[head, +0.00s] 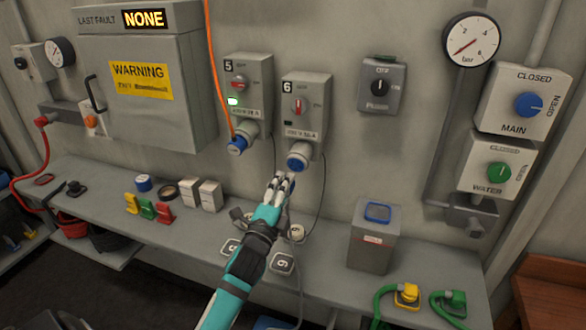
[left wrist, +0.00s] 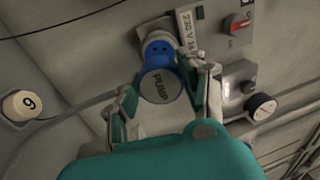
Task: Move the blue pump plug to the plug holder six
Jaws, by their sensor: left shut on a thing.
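The blue pump plug (left wrist: 160,86), its round end marked PUMP, is between the fingers of my left gripper (left wrist: 163,102), shut on it. In the head view my left gripper (head: 284,181) is just below the socket box marked 6 (head: 304,100). A blue socket (head: 298,161) points down from that box. A square label on the bench (head: 282,263) reads like an upside-down 6. My right gripper is not in view.
Socket box 5 (head: 238,85) holds a blue plug (head: 237,146) with an orange cable. A grey bin (head: 374,243) stands right on the bench. A round cream piece (left wrist: 20,105) reads 9 in the left wrist view. Thin cables hang near my left gripper.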

